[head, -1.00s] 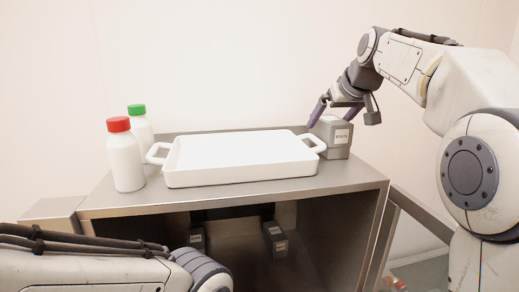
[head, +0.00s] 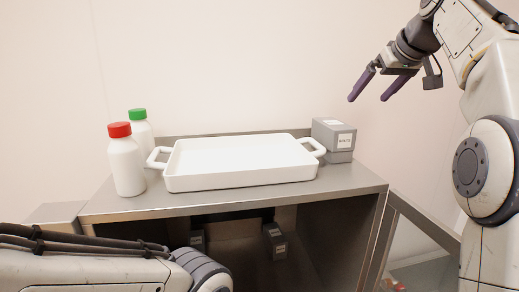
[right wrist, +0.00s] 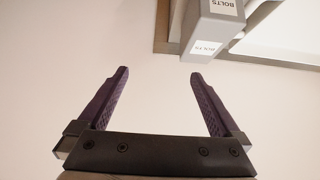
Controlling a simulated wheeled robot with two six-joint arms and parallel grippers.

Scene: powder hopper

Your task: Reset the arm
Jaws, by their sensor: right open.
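My right gripper (head: 367,92) is open and empty, raised in the air to the upper right of the metal cabinet top (head: 230,203). In the right wrist view its two purple fingers (right wrist: 158,75) stand wide apart with nothing between them. The grey bolts box (head: 334,140) stands at the back right of the cabinet top, apart from the gripper. It also shows in the right wrist view (right wrist: 211,30), beyond the fingertips. My left arm crosses the lower left of the head view; its gripper is out of the picture.
A white tray with two handles (head: 240,180) sits mid-top, close to the box. A red-capped bottle (head: 127,166) and a green-capped bottle (head: 141,126) stand at the left. Dark boxes (head: 274,241) lie in the open space below. The air around the right gripper is clear.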

